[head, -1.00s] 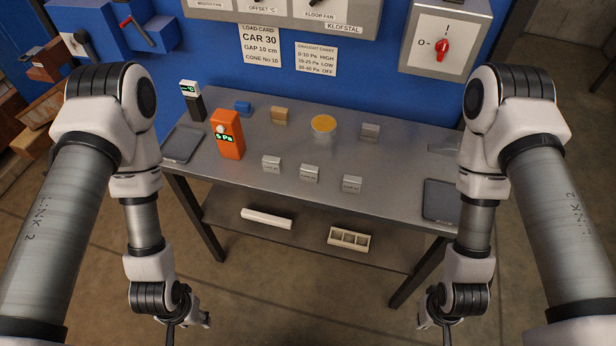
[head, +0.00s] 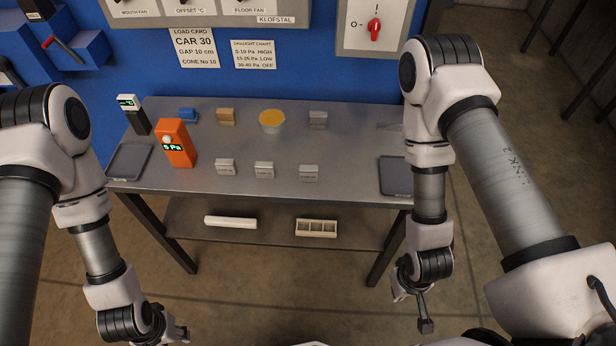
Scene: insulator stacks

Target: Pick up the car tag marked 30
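Three small grey tags stand in a row along the front of the metal table: a left tag (head: 226,167), a middle tag (head: 264,170) and a right tag (head: 308,174). Their markings are too small to read, so I cannot tell which says 30. My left gripper (head: 180,333) hangs low at the bottom left, in front of the table and apart from the tags. My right gripper (head: 402,291) hangs low in front of the table's right end, also apart from the tags. The fingers of both are too small or hidden to tell open from shut.
The table (head: 345,150) also bears an orange meter (head: 177,143), a dark gauge (head: 138,118), blue (head: 187,114), tan (head: 226,116) and grey (head: 318,119) blocks, a yellow-topped cup (head: 272,121), and dark trays left (head: 130,161) and right (head: 395,176). A lower shelf (head: 270,235) holds white parts.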

